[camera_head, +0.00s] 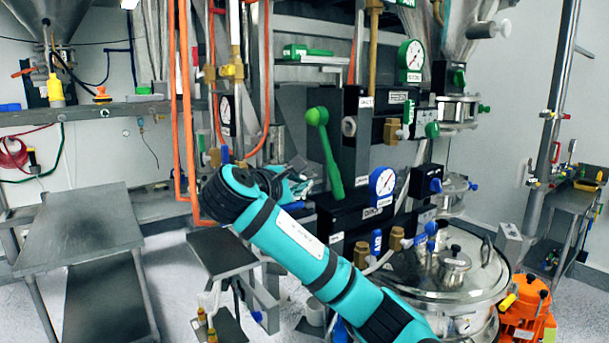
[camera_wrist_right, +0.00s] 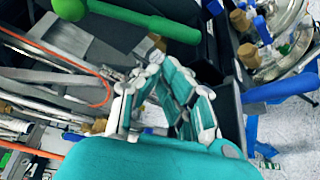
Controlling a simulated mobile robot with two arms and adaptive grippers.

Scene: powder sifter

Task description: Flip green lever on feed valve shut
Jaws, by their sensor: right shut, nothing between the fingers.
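A large green lever (camera_head: 327,150) with a round knob at its top slants down to the right on the front of a black valve block. The lever also shows at the top of the right wrist view (camera_wrist_right: 140,18), its knob to the left. My right gripper (camera_head: 299,180) is just left of the lever's lower end, partly hidden behind my teal arm. In the right wrist view the fingers (camera_wrist_right: 152,76) are shut and empty, below the lever. I cannot tell whether they touch it. My left gripper is not in view.
A blue-rimmed gauge (camera_head: 382,187) and brass fittings sit right of the lever. Orange pipes (camera_head: 187,110) stand to its left. A steel vessel (camera_head: 450,275) stands below right. A smaller green handle (camera_head: 305,51) lies above.

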